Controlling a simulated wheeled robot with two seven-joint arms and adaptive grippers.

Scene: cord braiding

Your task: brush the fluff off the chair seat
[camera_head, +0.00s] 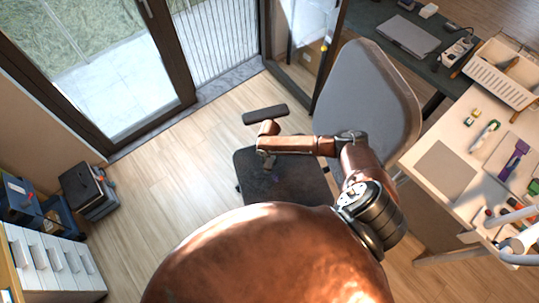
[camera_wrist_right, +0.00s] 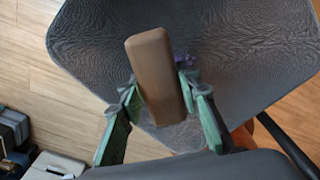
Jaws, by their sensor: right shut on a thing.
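The office chair's dark seat (camera_head: 300,183) is partly hidden by my copper-coloured right arm in the head view. Its textured top (camera_wrist_right: 95,45) fills much of the right wrist view. My right gripper (camera_wrist_right: 160,88) has its green fingers on both sides of a brown block-shaped brush (camera_wrist_right: 158,70) and is shut on it, over the seat. In the head view the right gripper (camera_head: 266,158) is small and above the seat's left part. A small purple patch, apparently fluff (camera_wrist_right: 186,60), shows beside the brush, partly hidden. Contact between brush and seat cannot be told. My left gripper is out of view.
The chair's grey backrest (camera_head: 368,95) rises behind my arm, and a black armrest (camera_head: 265,114) stands beside the gripper. A cluttered desk (camera_head: 445,130) is at the right. White drawers (camera_head: 50,262) and dark boxes (camera_head: 88,190) stand left. The floor between is clear.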

